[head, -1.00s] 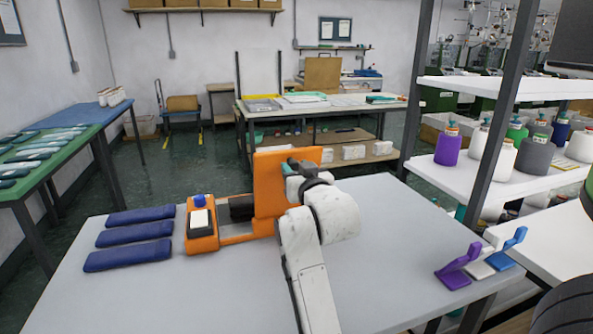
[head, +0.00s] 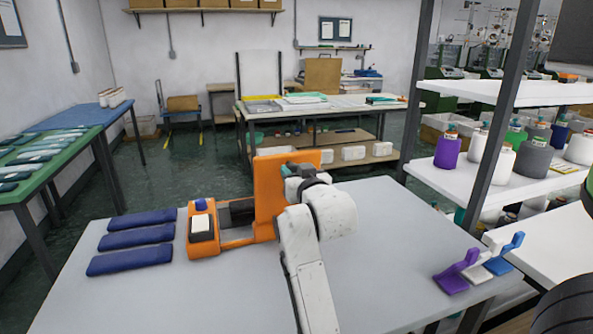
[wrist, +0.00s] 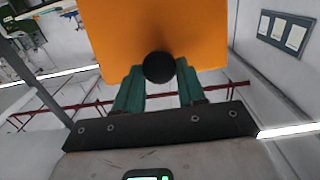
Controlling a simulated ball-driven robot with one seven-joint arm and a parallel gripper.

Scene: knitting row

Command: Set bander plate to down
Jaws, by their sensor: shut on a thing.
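The bander is an orange device (head: 203,245) on the grey table, with a dark block and a blue knob at its left end. Its orange plate (head: 268,190) stands upright at the right end. In the wrist view the plate (wrist: 150,30) fills the top, with a round black knob (wrist: 159,67) at its lower edge. My gripper (wrist: 159,80) has its green fingers on either side of this knob, shut on it. In the head view my gripper (head: 292,170) is at the plate's right side, and my wrist partly hides the contact.
Three dark blue folded bands (head: 135,238) lie left of the bander. Purple, white and blue stands (head: 455,272) are at the table's right edge. A shelf with yarn cones (head: 448,150) stands at the right. The table's front middle holds only my arm.

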